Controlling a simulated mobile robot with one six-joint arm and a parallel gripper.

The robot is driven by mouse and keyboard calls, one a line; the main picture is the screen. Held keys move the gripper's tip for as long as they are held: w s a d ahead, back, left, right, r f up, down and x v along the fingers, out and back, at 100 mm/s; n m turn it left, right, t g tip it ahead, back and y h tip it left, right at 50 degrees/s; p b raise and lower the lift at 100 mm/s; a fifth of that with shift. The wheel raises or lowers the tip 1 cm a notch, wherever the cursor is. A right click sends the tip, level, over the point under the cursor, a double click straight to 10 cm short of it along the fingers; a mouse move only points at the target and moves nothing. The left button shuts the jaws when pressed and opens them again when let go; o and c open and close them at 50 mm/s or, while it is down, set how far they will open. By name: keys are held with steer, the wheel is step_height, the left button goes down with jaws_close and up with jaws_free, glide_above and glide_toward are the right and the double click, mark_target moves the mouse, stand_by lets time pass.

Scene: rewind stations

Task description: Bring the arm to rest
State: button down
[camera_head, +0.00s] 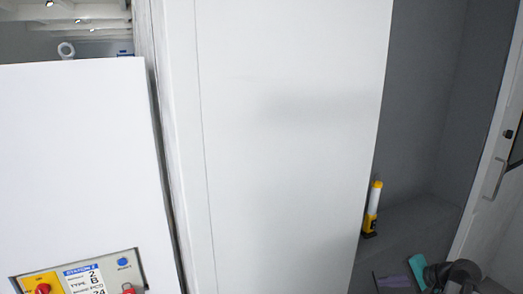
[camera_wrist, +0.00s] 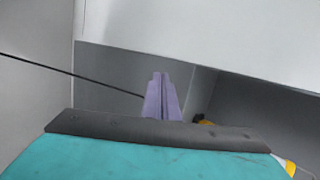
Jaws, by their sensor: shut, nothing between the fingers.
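My gripper (camera_wrist: 158,78) shows in the wrist view as two purple fingers pressed together, with nothing between them. They rise behind a dark bar and a teal part of my own gripper body. In the head view my gripper (camera_head: 392,281) is small, at the lower right edge, with teal and purple parts beside a dark joint of my arm. Most of my arm is out of view. The fingers appear clear of the pale surfaces behind them, though the distance is hard to tell.
A tall white panel (camera_head: 290,120) fills the middle of the head view. A station cabinet (camera_head: 75,160) with a control panel (camera_head: 85,279) stands left. A yellow-and-black lamp-like object (camera_head: 372,208) stands in the grey recess. A door with a handle (camera_head: 496,178) is at right.

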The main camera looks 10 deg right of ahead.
steer(key=s+a+f+n+g+y, duration=0.15)
steer(key=a+f+n+g, duration=0.55)
steer(key=a+f, duration=1.85)
steer(key=s+a+f+n+g+h, duration=0.3)
steer(key=s+a+f, duration=0.4)
steer(key=s, duration=0.3)
steer(key=s+a+f+n+g+h, duration=0.3)
steer(key=s+a+f, duration=0.4)
steer(key=s, duration=0.3)
steer(key=shift+f+n+g, duration=0.55)
steer(key=shift+n+g, duration=0.15)
